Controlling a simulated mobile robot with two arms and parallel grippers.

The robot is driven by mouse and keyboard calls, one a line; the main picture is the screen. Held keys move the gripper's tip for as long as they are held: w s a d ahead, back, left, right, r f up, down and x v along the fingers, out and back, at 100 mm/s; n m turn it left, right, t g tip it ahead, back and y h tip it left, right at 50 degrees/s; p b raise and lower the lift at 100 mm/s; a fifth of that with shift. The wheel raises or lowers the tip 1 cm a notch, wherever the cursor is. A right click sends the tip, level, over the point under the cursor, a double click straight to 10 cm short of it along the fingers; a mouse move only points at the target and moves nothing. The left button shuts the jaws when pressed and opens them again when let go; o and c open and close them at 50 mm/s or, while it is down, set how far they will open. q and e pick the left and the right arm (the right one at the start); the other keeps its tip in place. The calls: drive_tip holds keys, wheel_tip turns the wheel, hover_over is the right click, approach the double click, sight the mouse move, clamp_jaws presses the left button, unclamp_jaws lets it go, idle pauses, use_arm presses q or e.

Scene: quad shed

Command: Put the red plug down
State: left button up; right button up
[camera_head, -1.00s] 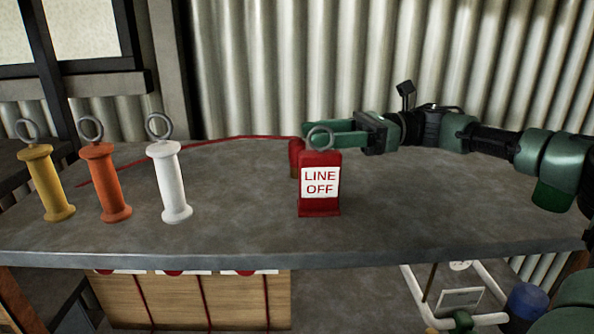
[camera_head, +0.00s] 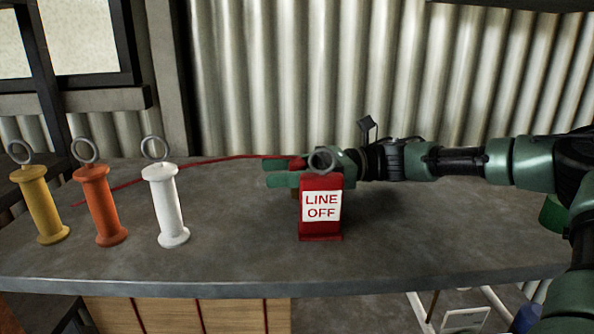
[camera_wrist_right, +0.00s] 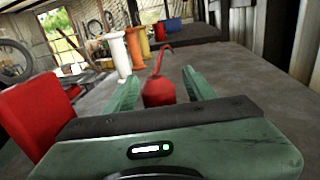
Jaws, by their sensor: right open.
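The red plug (camera_head: 298,163) is on the grey bench, partly hidden behind the red LINE OFF block and my gripper in the head view. In the right wrist view the plug (camera_wrist_right: 158,92) stands between my fingers, its red cord running up and away. My right gripper (camera_head: 272,173) is open, its green fingers reaching left behind the block. In the right wrist view the gripper (camera_wrist_right: 160,88) has a finger on each side of the plug, with narrow gaps that look clear of it. My left gripper is not in view.
The LINE OFF block (camera_head: 320,220) with a ring on top stands close in front of my right gripper. Yellow (camera_head: 42,205), orange (camera_head: 101,205) and white (camera_head: 166,205) ringed handles stand at left. The grey bench (camera_head: 240,225) is clear between white handle and block.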

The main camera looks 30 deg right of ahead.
drive_tip(key=shift+d, duration=0.1)
drive_tip(key=c, duration=1)
clamp_jaws()
drive_tip(key=shift+r, duration=0.1)
